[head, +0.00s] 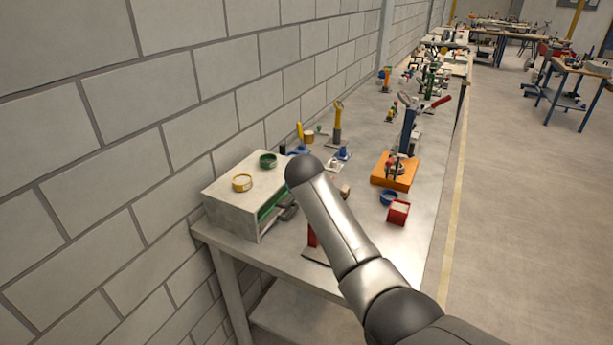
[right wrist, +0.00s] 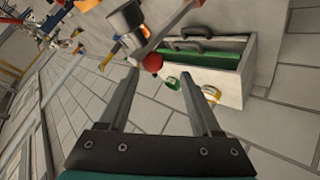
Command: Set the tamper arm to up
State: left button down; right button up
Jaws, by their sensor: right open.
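In the right wrist view, a red ball knob (right wrist: 152,62) sits at the end of a short lever below a grey cylindrical head (right wrist: 127,18); this looks like the tamper arm. My right gripper (right wrist: 157,72) is open, and the knob appears between its fingertips in the picture. I cannot tell whether they touch it. In the head view my right arm comes in from the lower right and hides its gripper and most of what is behind it. A red upright part (head: 312,236) on a dark base shows below the arm; I cannot tell if it belongs to the tamper. My left gripper is out of view.
A pale box (head: 232,208) with a green inside stands at the wall end of the workbench (head: 285,262). It carries a yellow ring (head: 242,183) and a green ring (head: 267,160). An orange-based device (head: 395,180) and a red bin (head: 398,212) stand right of my arm.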

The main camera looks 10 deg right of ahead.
jog(key=v, duration=1)
jog(key=shift+s+p, duration=0.15)
jog(key=shift+p, duration=0.2)
jog(key=shift+r, duration=0.1)
jog(key=shift+c, duration=0.3)
